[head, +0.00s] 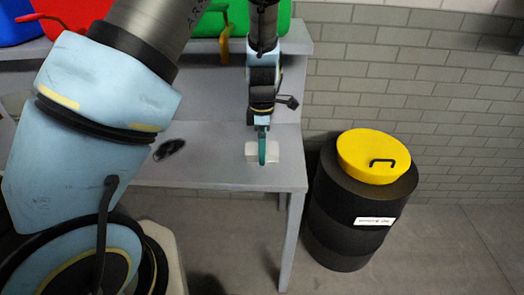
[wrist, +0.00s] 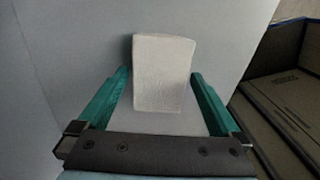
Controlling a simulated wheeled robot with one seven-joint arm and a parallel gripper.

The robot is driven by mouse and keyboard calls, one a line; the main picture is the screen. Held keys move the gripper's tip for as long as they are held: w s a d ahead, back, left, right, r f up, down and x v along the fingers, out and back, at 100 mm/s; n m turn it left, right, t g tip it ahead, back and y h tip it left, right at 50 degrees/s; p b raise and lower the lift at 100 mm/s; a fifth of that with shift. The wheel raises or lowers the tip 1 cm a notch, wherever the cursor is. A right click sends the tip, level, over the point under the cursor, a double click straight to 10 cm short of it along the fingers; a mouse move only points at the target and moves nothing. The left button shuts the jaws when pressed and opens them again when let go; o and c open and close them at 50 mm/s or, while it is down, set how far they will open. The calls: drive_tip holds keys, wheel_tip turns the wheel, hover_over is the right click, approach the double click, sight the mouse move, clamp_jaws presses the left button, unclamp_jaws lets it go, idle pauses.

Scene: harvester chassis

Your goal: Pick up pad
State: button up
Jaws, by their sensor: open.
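The pad is a small white block (head: 252,152) on the grey table near its right front corner. It also shows in the wrist view (wrist: 163,72), lying between the fingers and reaching a little past their tips. My gripper (head: 262,158) points down over the pad, with its green fingers apart. In the wrist view, my gripper (wrist: 160,78) has one finger on each side of the pad, with a gap on both sides. In the head view, the near finger hides the middle of the pad.
The grey table (head: 215,172) carries a dark object (head: 169,149) left of the pad. A shelf behind holds green (head: 215,22), red and blue bins. A black barrel with a yellow lid (head: 372,157) stands on the floor right of the table.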

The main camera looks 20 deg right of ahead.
drive_tip(key=shift+c, duration=0.2)
drive_tip(key=c, duration=1.1)
drive_tip(key=shift+c, duration=0.2)
wheel_tip(320, 180, up, 10)
drive_tip(key=b, duration=0.1)
